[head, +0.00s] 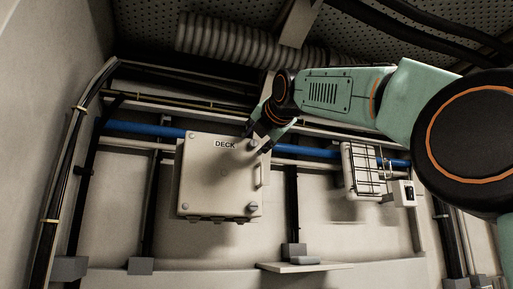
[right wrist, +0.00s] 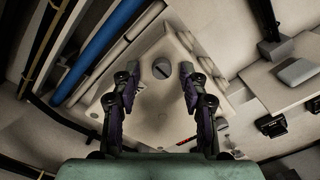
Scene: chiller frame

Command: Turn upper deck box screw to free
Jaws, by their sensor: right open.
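The pale deck box (head: 215,180) hangs on the wall in the head view, marked "DECK" near its top. Its upper screw is hidden or too small to make out behind my right gripper (head: 256,138), which is at the box's upper right corner. The right wrist view shows the grey, round, slotted upper screw (right wrist: 162,68) on the box face (right wrist: 160,100). There my right gripper's fingers stand open on either side of the screw, with nothing held. A lower screw (head: 254,207) shows at the box's lower right corner. My left gripper is out of view.
A blue pipe (head: 145,130) runs along the wall behind the box. A caged lamp (head: 361,170) and a small switch box (head: 403,193) are to the right. A small shelf (head: 305,267) juts out below. A ribbed duct (head: 225,40) runs above.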

